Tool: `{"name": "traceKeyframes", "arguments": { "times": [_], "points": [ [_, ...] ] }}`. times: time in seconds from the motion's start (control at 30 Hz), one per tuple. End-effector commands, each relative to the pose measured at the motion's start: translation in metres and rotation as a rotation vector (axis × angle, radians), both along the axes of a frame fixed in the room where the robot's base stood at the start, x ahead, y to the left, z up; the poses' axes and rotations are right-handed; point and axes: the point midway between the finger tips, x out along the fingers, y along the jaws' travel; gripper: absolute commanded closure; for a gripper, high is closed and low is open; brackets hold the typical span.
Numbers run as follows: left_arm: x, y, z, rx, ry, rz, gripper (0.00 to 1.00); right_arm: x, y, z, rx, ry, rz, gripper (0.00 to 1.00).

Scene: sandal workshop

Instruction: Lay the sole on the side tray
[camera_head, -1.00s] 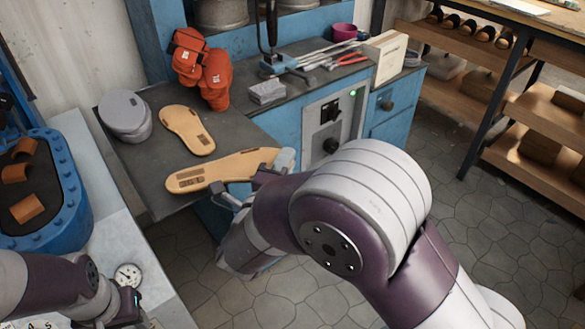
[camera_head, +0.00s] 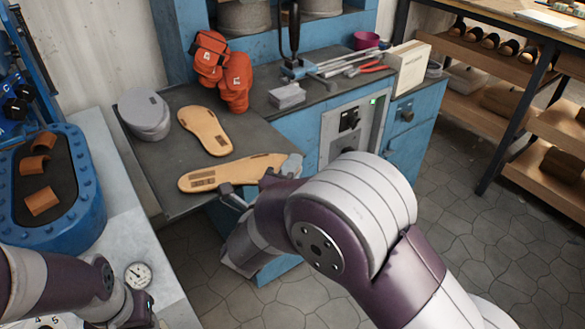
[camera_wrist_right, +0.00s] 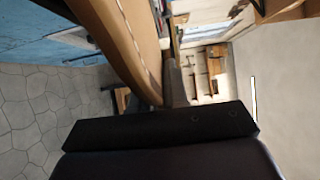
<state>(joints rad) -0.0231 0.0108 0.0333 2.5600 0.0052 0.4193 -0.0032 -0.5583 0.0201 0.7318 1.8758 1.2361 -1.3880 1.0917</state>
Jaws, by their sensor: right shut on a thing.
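My right gripper (camera_head: 262,180) is shut on a tan sole (camera_head: 222,174), gripping it near its right end. The sole shows dark rectangular patches on its upper face and extends left over the dark grey side tray (camera_head: 163,178). I cannot tell whether it touches the tray. In the right wrist view the sole (camera_wrist_right: 118,38) runs from the top down to the dark finger. A second tan sole (camera_head: 206,130) lies on the tray behind the held one. My left gripper (camera_head: 140,312) is at the lower left; its jaws are unclear.
Grey round pieces (camera_head: 144,112) sit at the tray's left. Orange gloves (camera_head: 225,72) and a grey block (camera_head: 287,95) stand behind. Tools and a cream box (camera_head: 407,68) are on the blue bench. A blue basin (camera_head: 85,215) is at left.

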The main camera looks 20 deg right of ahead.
Motion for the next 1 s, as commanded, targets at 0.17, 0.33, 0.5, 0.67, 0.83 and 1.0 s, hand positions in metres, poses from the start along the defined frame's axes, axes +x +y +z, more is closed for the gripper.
{"name": "traceKeyframes", "arguments": {
  "times": [0.17,0.33,0.5,0.67,0.83,1.0],
  "points": [
    [0.0,0.0,-0.0029,0.0,0.0,0.0,0.57,0.0,0.0,-0.0024,0.001,-0.001,0.0,1.0],
    [0.0,0.0,-0.0049,0.0,0.0,0.0,0.57,0.0,0.0,-0.0042,0.001,-0.001,0.0,1.0],
    [0.0,0.0,-0.0069,0.0,0.0,0.0,0.57,0.0,0.0,-0.006,0.001,-0.001,0.0,1.0],
    [0.0,0.0,-0.0084,0.0,0.0,0.0,0.57,0.0,0.0,-0.0072,0.001,-0.001,0.0,0.83],
    [0.0,0.0,-0.0079,0.0,0.0,0.0,0.57,0.0,0.0,-0.0068,0.001,-0.001,0.0,0.49],
    [0.0,0.0,-0.0079,0.0,0.0,0.0,0.57,-0.0001,0.0001,-0.0069,0.0,0.0,0.0,0.49]
  ]
}}
